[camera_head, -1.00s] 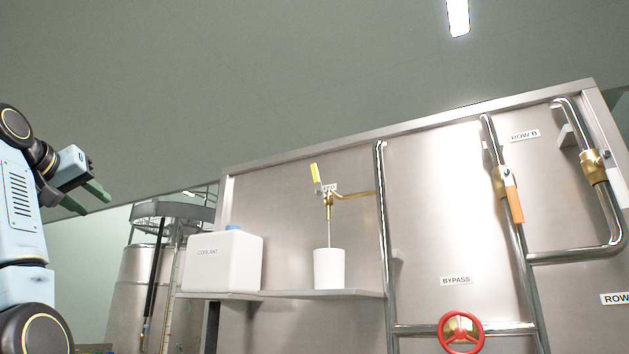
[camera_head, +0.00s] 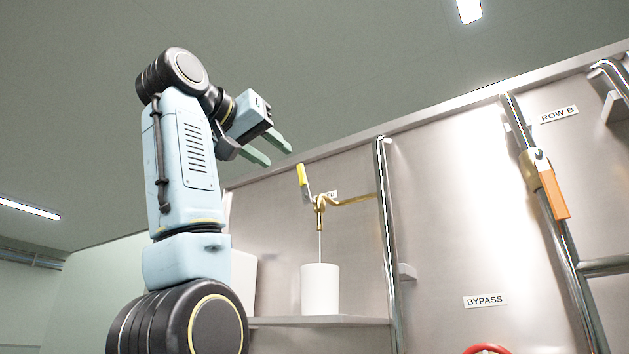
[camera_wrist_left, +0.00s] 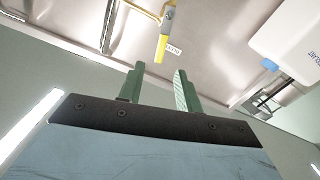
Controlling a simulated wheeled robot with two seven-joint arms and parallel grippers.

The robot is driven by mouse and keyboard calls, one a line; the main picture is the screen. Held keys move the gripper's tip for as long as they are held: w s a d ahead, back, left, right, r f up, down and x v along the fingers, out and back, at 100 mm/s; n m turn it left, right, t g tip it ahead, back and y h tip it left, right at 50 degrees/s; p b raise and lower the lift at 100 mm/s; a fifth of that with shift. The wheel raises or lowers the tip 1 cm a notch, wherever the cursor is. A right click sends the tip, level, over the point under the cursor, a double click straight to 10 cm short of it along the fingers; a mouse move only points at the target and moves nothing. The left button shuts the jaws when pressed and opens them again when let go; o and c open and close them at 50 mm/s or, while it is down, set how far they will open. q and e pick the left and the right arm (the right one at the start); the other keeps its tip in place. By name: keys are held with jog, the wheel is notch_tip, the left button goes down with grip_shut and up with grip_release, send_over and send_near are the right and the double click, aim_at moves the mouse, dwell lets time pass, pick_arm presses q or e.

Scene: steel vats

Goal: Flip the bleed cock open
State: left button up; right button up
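The bleed cock (camera_head: 319,202) is a small brass valve on a thin brass pipe from the steel panel. Its yellow-tipped lever (camera_head: 302,176) points up and slightly left. A thin stream runs down from its spout into a white cup (camera_head: 320,289). My left gripper (camera_head: 279,151) is open and empty, above and left of the lever, apart from it. In the left wrist view the yellow lever (camera_wrist_left: 161,48) shows beyond and between the open green fingers (camera_wrist_left: 158,80). My right gripper is not in view.
The cup stands on a steel shelf (camera_head: 330,321). A white coolant container (camera_wrist_left: 290,45) is partly hidden behind my left arm in the head view. A vertical pipe (camera_head: 388,240) rises right of the cock. An orange-handled valve (camera_head: 554,195) and a red wheel (camera_head: 487,349) are further right.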

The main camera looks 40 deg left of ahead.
aim_at(300, 173)
pick_arm(q)
jog(key=w, duration=0.1)
jog(key=w+p, duration=0.1)
jog(key=w, duration=0.1)
jog(key=w+p, duration=0.1)
jog(key=w, duration=0.1)
jog(key=shift+w+a+r, duration=0.1)
jog(key=shift+w+a, duration=0.15)
jog(key=shift+a, duration=0.1)
jog(key=w, duration=0.1)
jog(key=w+p, duration=0.1)
jog(key=w, duration=0.1)
jog(key=w+p, duration=0.1)
jog(key=w, duration=0.1)
jog(key=shift+w+a, duration=0.2)
jog(key=shift+a, duration=0.1)
jog(key=shift+w, duration=0.3)
jog(key=shift+w+a, duration=0.1)
jog(key=shift+w, duration=0.15)
jog(key=shift+s, duration=0.1)
grip_shut()
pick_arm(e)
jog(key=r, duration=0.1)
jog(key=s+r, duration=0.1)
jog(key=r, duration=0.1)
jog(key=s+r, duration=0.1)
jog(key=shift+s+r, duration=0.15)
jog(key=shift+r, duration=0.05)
pick_arm(q)
jog(key=shift+s, duration=0.1)
